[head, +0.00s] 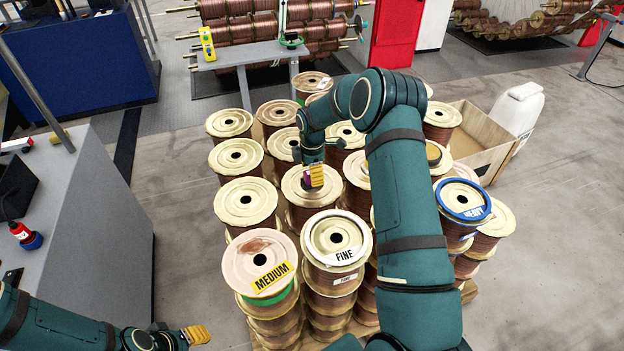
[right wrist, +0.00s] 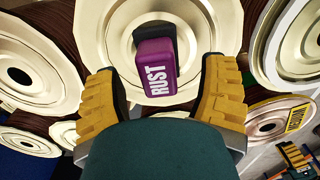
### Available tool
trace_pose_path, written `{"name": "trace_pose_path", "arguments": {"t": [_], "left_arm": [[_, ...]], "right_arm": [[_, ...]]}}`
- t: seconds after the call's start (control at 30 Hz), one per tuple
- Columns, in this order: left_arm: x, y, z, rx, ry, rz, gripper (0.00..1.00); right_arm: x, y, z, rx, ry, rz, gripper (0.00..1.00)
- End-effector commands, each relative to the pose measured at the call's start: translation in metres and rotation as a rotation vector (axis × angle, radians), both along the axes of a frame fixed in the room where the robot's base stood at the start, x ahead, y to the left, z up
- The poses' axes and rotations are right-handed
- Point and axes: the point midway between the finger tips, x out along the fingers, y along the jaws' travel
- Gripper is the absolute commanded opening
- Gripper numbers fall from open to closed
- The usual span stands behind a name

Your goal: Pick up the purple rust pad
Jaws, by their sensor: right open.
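The purple rust pad (right wrist: 156,66) has a dark backing and white "RUST" lettering. In the right wrist view it is on the cream flange of a copper-wire spool (right wrist: 125,45), between my two yellow fingers. My right gripper (right wrist: 161,72) is open, with a gap on each side of the pad. In the head view, my right gripper (head: 314,177) is over a spool in the middle of the stack, and only a sliver of purple (head: 306,181) shows beside its fingers. My left gripper (head: 197,335) is low at the left, away from the pad; its opening is unclear.
Several spools crowd around, including ones marked MEDIUM (head: 262,262), FINE (head: 337,238) and a blue-rimmed HEAVY (head: 463,199). A cardboard box (head: 470,150) and white jug (head: 517,108) stand at the right. A grey bench (head: 90,215) is at the left. Open floor lies at the far right.

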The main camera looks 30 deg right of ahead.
Motion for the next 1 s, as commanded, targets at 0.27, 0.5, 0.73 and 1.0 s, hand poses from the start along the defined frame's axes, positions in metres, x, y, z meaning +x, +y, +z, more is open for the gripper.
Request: {"name": "trace_pose_path", "arguments": {"t": [0.27,0.5,0.73,1.0], "left_arm": [[-0.001,0.0,-0.002,0.0,0.002,-0.002,0.47],[-0.001,0.0,-0.002,0.0,0.002,-0.002,0.47],[-0.001,0.0,-0.002,0.0,0.002,-0.002,0.47],[-0.001,0.0,-0.002,0.0,0.002,-0.002,0.47]], "right_arm": [[0.001,-0.001,-0.027,0.0,0.0,0.0,0.71],[0.001,-0.001,-0.027,0.0,-0.001,0.0,0.65],[0.001,-0.001,-0.027,0.0,0.0,0.0,0.0],[0.001,0.0,-0.027,0.0,0.001,0.0,0.0]]}}
